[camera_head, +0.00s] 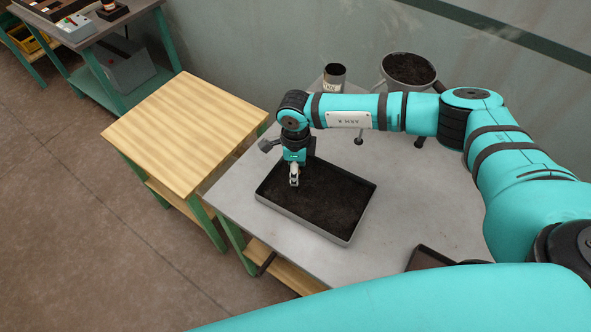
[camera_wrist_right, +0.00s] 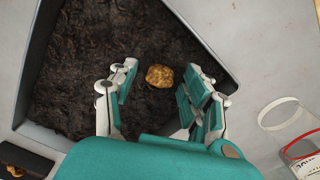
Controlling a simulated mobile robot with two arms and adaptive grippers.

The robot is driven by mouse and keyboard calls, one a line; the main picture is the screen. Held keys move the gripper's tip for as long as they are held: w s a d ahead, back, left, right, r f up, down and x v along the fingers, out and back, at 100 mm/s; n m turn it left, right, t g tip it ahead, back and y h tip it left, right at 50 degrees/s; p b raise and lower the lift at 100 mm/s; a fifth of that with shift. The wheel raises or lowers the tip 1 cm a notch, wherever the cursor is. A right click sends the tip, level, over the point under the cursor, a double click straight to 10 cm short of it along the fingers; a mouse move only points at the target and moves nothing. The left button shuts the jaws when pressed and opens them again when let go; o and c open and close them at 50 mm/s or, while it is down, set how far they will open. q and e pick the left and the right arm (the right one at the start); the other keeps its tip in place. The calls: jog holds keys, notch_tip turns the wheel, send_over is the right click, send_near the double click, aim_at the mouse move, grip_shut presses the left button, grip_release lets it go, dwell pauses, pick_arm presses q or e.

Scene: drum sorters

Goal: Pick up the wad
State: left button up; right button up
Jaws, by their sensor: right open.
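The wad (camera_wrist_right: 160,76) is a small yellow-brown lump in the right wrist view. It lies on dark soil-like material in a grey rectangular tray (camera_head: 345,240); the tray's wall also shows in the right wrist view (camera_wrist_right: 208,40). My right gripper (camera_head: 295,181) points down over the left part of the tray. In the right wrist view its two open fingers (camera_wrist_right: 158,88) appear on either side of the wad, with nothing gripped. I cannot tell the height left between fingertips and wad. In the head view I cannot make out the wad. My left gripper is not in view.
A small dark tray (camera_head: 428,258) is at the grey table's near right. A clear container (camera_wrist_right: 285,115) lies outside the tray. The wooden table (camera_head: 185,130) to the left is bare.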

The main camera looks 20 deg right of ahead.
jog(key=c, duration=0.6)
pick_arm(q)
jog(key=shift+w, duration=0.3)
pick_arm(e)
jog(key=shift+c, duration=0.7)
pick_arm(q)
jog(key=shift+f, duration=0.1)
pick_arm(e)
jog(key=shift+r, duration=0.15)
